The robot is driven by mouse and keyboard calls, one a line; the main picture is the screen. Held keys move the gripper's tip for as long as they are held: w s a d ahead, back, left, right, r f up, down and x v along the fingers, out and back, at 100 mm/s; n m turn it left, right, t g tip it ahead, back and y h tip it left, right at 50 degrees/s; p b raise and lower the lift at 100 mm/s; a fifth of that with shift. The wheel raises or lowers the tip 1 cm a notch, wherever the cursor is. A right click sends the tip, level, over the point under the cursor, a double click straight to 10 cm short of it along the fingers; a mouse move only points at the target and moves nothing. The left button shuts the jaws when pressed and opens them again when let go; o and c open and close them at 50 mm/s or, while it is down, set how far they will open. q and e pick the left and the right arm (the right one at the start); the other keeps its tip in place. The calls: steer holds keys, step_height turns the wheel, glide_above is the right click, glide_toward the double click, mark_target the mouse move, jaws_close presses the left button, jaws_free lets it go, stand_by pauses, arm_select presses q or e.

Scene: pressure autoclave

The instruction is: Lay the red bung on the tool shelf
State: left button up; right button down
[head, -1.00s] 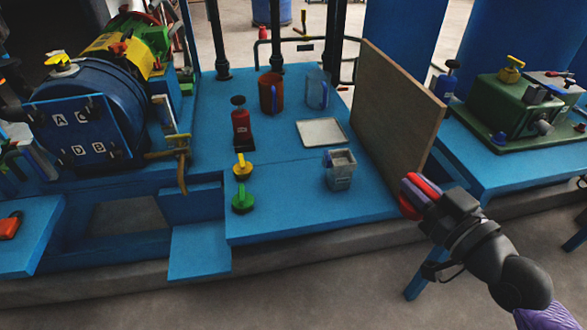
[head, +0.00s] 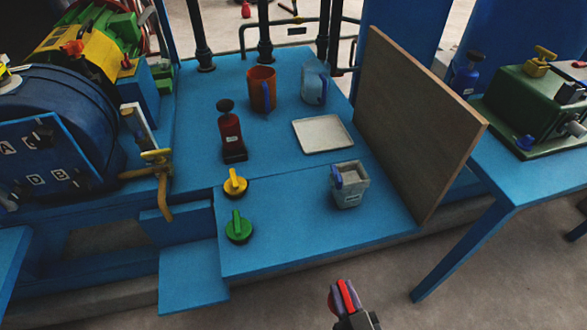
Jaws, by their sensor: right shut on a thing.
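My right gripper (head: 345,297) is at the bottom of the head view, shut on the red bung (head: 348,294). The bung shows as a narrow red piece between the purple-blue fingers, which hide part of it. The gripper is in front of the near edge of the blue shelf top (head: 290,235) and apart from it. A yellow bung (head: 235,183) and a green bung (head: 239,228) stand on the left part of that top. My left gripper is not in view.
On the shelf top are a red bottle (head: 231,136), an orange mug (head: 262,89), a clear jug (head: 315,83), a white tray (head: 323,134) and a grey container (head: 349,186). A wooden board (head: 415,125) stands upright at right. The front middle of the top is clear.

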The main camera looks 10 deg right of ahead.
steer(key=w+b, duration=0.1)
steer(key=w, duration=0.3)
steer(key=w+b, duration=0.1)
steer(key=w, duration=0.4)
steer(key=w+b, duration=0.2)
steer(key=w, duration=0.2)
steer(key=shift+w+a+f, duration=0.1)
steer(key=shift+w+a, duration=0.1)
steer(key=shift+a, duration=0.05)
steer(key=w+b, duration=0.1)
steer(key=w, duration=0.1)
steer(key=w+f+b, duration=0.1)
steer(key=w, duration=0.1)
steer(key=shift+b, duration=0.4)
steer(key=shift+r, duration=0.3)
steer(key=shift+s+f, duration=0.1)
steer(key=shift+f, duration=0.05)
steer(key=c, duration=0.6)
jaws_free()
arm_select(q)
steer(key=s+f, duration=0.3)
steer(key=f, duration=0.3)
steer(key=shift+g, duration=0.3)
